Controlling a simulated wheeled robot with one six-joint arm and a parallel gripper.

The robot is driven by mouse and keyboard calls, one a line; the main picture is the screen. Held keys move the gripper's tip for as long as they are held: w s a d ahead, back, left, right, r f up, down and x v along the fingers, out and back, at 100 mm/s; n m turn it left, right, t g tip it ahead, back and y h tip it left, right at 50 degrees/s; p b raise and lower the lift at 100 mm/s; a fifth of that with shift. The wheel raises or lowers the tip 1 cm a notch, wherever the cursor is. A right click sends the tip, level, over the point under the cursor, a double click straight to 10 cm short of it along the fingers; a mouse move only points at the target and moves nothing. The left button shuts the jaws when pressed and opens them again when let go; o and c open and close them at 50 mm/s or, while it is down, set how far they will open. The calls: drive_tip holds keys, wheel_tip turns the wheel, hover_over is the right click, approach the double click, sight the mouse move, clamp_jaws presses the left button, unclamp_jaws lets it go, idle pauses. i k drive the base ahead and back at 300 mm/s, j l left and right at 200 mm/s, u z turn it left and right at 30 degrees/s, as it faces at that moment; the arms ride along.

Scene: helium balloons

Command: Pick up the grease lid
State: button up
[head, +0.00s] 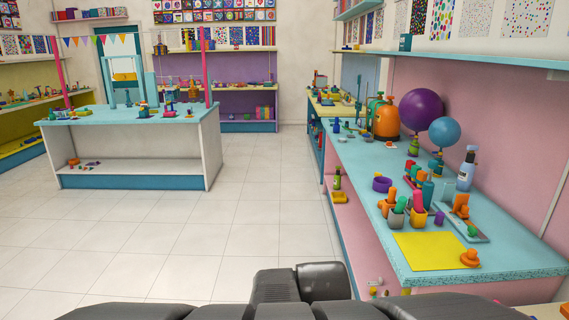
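I cannot make out with certainty which of the small items is the grease lid. Several small coloured items stand on the light blue counter (350,163) at the right, many too small to name. An orange knobbed piece (470,258) sits at its near right corner, beside a yellow sheet (430,251). A purple ring-shaped piece (382,184) lies near the counter's left edge. My gripper does not show; only dark grey parts of my own body cross the bottom edge.
Purple (421,111) and blue (445,131) balloons stand above the counter, near orange gas cylinders (386,121). Cups (417,215) holding coloured items stand near the yellow sheet. A central table (90,118) stands at the left. The tiled floor (240,220) between is clear.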

sight(469, 258)
drive_tip(key=z, duration=1.55)
drive_tip(key=i+u, duration=0.4)
drive_tip(key=i, duration=0.25)
drive_tip(key=i+l+u, duration=0.1)
drive_tip(key=i+u, duration=0.25)
drive_tip(key=i, duration=0.3)
